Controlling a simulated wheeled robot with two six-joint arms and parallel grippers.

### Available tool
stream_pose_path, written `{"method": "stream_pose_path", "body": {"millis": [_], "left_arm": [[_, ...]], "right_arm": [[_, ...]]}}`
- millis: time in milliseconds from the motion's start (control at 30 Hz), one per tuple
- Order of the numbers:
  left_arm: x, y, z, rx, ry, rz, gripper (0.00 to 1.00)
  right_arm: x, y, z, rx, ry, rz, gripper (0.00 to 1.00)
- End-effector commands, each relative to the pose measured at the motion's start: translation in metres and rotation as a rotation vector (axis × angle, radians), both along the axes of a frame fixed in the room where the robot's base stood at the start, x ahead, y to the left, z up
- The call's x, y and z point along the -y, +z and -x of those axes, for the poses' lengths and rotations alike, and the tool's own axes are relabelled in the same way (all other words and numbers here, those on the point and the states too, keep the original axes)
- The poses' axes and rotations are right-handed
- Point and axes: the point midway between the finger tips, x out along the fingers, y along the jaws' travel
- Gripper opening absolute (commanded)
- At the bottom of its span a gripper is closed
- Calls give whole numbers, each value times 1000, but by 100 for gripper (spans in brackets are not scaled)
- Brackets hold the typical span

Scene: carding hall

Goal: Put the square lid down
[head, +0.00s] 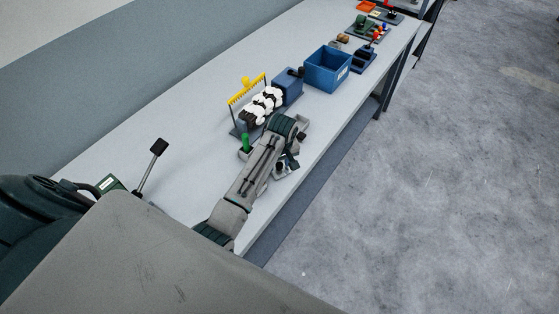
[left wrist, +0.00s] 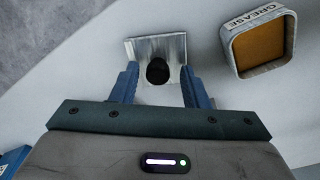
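The square lid (left wrist: 150,48) is a silvery metal plate with a dark round knob, seen in the left wrist view. My left gripper (left wrist: 159,80) has its two blue fingers at opposite sides of the lid, which fills the gap between them. In the head view my left gripper (head: 284,166) is low by the front edge of the table, mostly hidden by its own arm. An open tin marked GREASE (left wrist: 263,44), with brown-orange contents, stands to the right of the lid, apart from it. My right gripper is not in view.
The long grey table (head: 180,110) carries a yellow-toothed rack (head: 247,88) with white rolls, a blue box (head: 288,85) and an open blue bin (head: 328,69) farther along. A black-knobbed lever (head: 151,165) stands at the left. Bare tabletop lies behind the arm.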

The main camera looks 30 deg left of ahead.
Motion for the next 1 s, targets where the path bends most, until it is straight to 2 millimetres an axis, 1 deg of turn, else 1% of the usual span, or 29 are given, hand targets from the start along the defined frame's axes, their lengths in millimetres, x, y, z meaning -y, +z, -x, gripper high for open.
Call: {"method": "stream_pose_path", "body": {"millis": [200,333,467,567,833,900,1000], "left_arm": [[0,0,0,0,0,0,44],[0,2,0,1,0,0,44],[1,14,0,4,0,0,44],[3,32,1,8,-1,0,44],[8,94,6,7,0,0,44],[9,111,8,0,1,0,44],[10,117,9,-1,0,-1,44]], "right_arm": [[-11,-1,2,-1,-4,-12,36],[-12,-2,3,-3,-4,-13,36],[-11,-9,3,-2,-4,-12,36],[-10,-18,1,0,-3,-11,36],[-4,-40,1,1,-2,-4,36],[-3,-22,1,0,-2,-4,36],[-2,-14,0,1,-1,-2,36]]}}
